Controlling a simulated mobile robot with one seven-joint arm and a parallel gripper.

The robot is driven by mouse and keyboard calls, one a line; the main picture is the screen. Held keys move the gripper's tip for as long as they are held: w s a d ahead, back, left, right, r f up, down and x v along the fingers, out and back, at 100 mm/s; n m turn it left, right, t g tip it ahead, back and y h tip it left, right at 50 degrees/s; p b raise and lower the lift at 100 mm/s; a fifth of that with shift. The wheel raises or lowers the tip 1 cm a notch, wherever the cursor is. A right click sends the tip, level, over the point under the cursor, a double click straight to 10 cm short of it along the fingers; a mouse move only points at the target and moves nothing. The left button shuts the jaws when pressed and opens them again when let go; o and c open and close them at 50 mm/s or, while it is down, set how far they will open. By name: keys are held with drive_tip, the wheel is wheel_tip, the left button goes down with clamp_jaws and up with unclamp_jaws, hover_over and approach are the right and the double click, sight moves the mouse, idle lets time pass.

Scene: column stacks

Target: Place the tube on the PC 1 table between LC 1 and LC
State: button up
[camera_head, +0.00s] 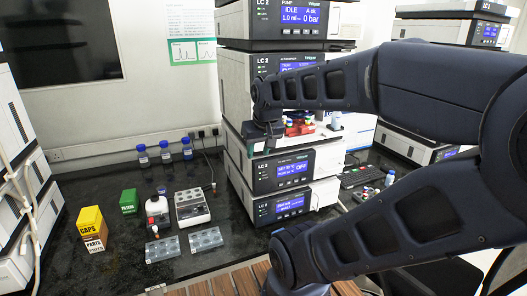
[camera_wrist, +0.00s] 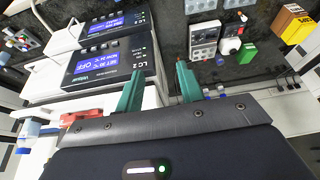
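My gripper (camera_wrist: 159,72) shows in the wrist view with two green fingers apart and nothing visible between them. It hangs in front of the LC 2 stack, whose lower unit (camera_wrist: 103,62) is just beyond the fingers. In the head view the LC 2 stack (camera_head: 284,172) stands mid-picture, and my arm covers part of it; my fingers are not clear there. I cannot pick out a tube with certainty. The black bench top (camera_head: 105,262) lies left of the LC 2 stack, with another stack (camera_head: 18,150) at the left edge.
On the bench are a yellow CAPS box (camera_head: 91,229), a green box (camera_head: 129,201), a white bottle (camera_head: 157,209), a grey block (camera_head: 192,207), two clear racks (camera_head: 162,249) and several blue-capped bottles (camera_head: 165,152). Red items (camera_head: 300,127) sit on the LC 2 stack. Another stack (camera_head: 485,32) stands right.

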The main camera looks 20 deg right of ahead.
drive_tip(key=shift+o, duration=0.5)
drive_tip(key=shift+s+d+r, duration=0.1)
drive_tip(key=shift+s+d, duration=0.1)
drive_tip(key=shift+s, duration=0.3)
drive_tip(key=shift+s+d+r, duration=0.1)
drive_tip(key=shift+s+d, duration=0.1)
drive_tip(key=shift+s, duration=0.3)
drive_tip(key=w+a+f+n+y, duration=0.1)
drive_tip(key=w+a+f, duration=0.3)
drive_tip(key=w, duration=0.5)
drive_tip(key=n+y, duration=0.1)
drive_tip(key=n, duration=0.4)
hover_over(156, 229)
drive_tip(key=s+d, duration=0.1)
drive_tip(key=s, duration=0.2)
wheel_tip(156, 229, down, 28)
drive_tip(key=shift+g, duration=0.3)
drive_tip(key=shift+x, duration=3.1)
drive_tip(key=shift+d+x, duration=0.15)
drive_tip(key=shift+x, duration=1.15)
drive_tip(key=shift+d+x, duration=0.15)
drive_tip(key=shift+x, duration=1.15)
